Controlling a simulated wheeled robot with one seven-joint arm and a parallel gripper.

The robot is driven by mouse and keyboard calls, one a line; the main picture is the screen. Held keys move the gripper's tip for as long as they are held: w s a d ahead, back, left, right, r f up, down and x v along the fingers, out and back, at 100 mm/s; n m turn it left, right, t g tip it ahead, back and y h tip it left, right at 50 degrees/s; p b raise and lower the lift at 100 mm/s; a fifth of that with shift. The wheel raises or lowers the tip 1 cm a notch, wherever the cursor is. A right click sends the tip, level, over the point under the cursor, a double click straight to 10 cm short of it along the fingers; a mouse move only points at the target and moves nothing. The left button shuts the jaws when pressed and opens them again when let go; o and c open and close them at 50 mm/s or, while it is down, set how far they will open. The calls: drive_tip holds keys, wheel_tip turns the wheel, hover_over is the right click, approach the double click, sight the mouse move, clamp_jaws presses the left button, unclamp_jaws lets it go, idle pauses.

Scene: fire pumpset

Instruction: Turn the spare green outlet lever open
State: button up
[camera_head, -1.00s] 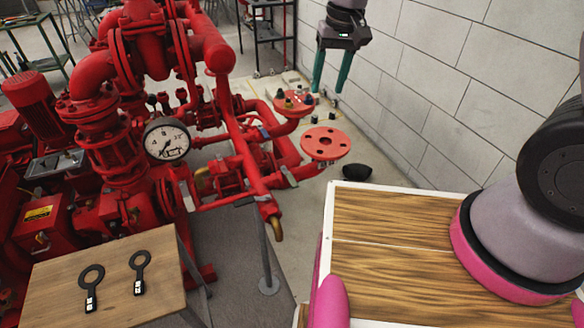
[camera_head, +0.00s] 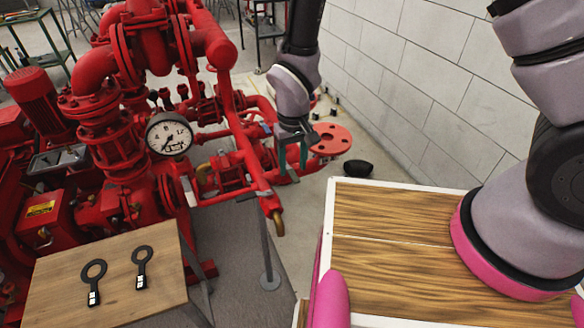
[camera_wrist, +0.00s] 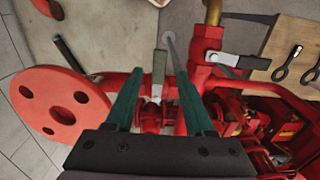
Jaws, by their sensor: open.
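My gripper (camera_head: 292,160) has teal fingers and points down beside the red pipework in the head view. In the wrist view my gripper (camera_wrist: 159,80) is open, its fingers spread with a gap between them. A grey-green lever (camera_wrist: 160,66) shows between the fingertips in that view, apart from both fingers. It stands by a small red valve body on the pipe. I cannot tell from the wrist view how deep the lever lies between the fingers. In the head view the lever is hidden or too small to tell behind my gripper.
A red round flange (camera_head: 329,139) is close by my gripper and also fills the left of the wrist view (camera_wrist: 60,105). Another valve with a grey and black handle (camera_wrist: 235,61) is to the right. A wooden board with two black ring tools (camera_head: 110,275) stands lower left.

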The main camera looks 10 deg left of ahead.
drive_tip(key=shift+f, duration=0.85)
clamp_jaws()
idle(0.8)
